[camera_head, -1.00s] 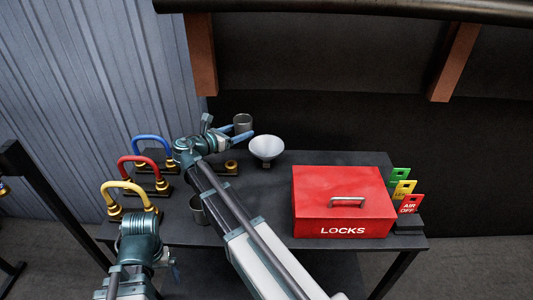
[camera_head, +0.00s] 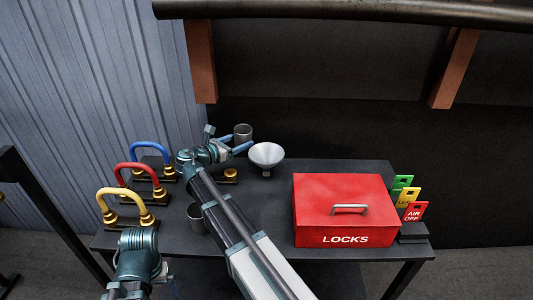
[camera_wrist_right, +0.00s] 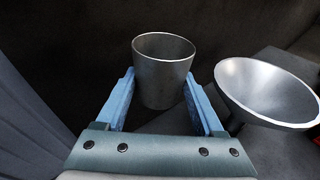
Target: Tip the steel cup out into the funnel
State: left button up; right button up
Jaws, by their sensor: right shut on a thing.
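The steel cup (camera_head: 243,132) is a grey metal cup, upright at the back of the table in the head view. My right gripper (camera_head: 239,143) is shut on it. In the right wrist view the cup (camera_wrist_right: 163,72) sits between the two blue fingers, its mouth up; its contents cannot be seen. The white-grey funnel (camera_head: 266,155) stands just right of the cup and a little nearer in the head view. The funnel (camera_wrist_right: 268,94) also shows at the right in the wrist view, apart from the cup. Only part of my left arm shows at the lower left; its fingers are not visible.
A red LOCKS box (camera_head: 344,213) covers the table's right side, with coloured tags (camera_head: 409,200) beside it. Blue, red and yellow padlocks (camera_head: 127,203) stand at the left.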

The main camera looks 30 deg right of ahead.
aim_at(243, 137)
jog(key=shift+s+d+r+m, duration=0.1)
jog(key=shift+s+r+m, duration=0.05)
jog(key=shift+s+m, duration=0.25)
jog(key=shift+m+t, duration=0.4)
jog(key=shift+m, duration=0.4)
jog(key=r+p, duration=0.1)
jog(key=r, duration=0.1)
jog(key=s+r+p, duration=0.1)
jog(key=r+p, duration=0.1)
jog(key=shift+d, duration=0.1)
jog(key=m, duration=0.1)
jog(key=s+r+m, duration=0.1)
jog(key=s+m+t, duration=0.1)
jog(key=shift+s+d+r+m+h, duration=0.2)
jog(key=shift+d+m+h, duration=0.1)
jog(key=shift+m, duration=0.1)
jog(key=shift+s+r+m+h, duration=0.1)
jog(key=shift+r+m+h, duration=0.35)
jog(key=shift+m, duration=0.85)
jog(key=shift+f+m+t+b, duration=0.2)
jog(key=shift+m+t+b, duration=0.1)
jog(key=shift+m+b, duration=0.55)
jog(key=shift+s+r+m+h, duration=0.15)
jog(key=shift+r+m+h, duration=0.15)
jog(key=shift+m, duration=0.55)
dwell(0.8)
jog(key=shift+s+d+r+m, duration=0.2)
jog(key=shift+s+r+m, duration=0.25)
jog(key=shift+s+m, duration=0.4)
dwell(0.9)
